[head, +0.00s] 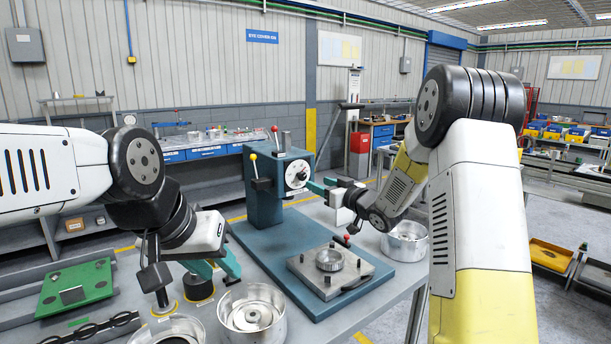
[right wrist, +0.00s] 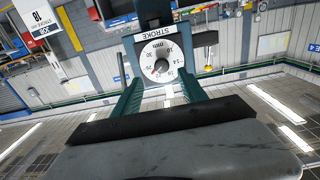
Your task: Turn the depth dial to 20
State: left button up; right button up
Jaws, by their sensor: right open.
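The depth dial (head: 297,174) is a white round face with a black knob, on the front of a dark teal press (head: 265,205). In the right wrist view the dial (right wrist: 160,58) appears upside down, with "STROKE", "mm" and numbers around the knob; I cannot tell which number is set. My right gripper (head: 314,187) is at the dial's front. Its open teal fingers (right wrist: 160,78) lie either side of the knob, apart from it as far as I can see. My left gripper (head: 217,268) is open and empty over the table, left of the press base.
The press has a lever with a yellow knob (head: 252,157). A fixture plate (head: 330,272) with a ring sits on the teal base. Round metal bowls (head: 252,312) and (head: 405,241) stand beside it. A green tray (head: 76,288) lies at the left.

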aim_at(304, 177)
jog(key=x, duration=0.8)
jog(key=shift+a, duration=0.2)
grip_shut()
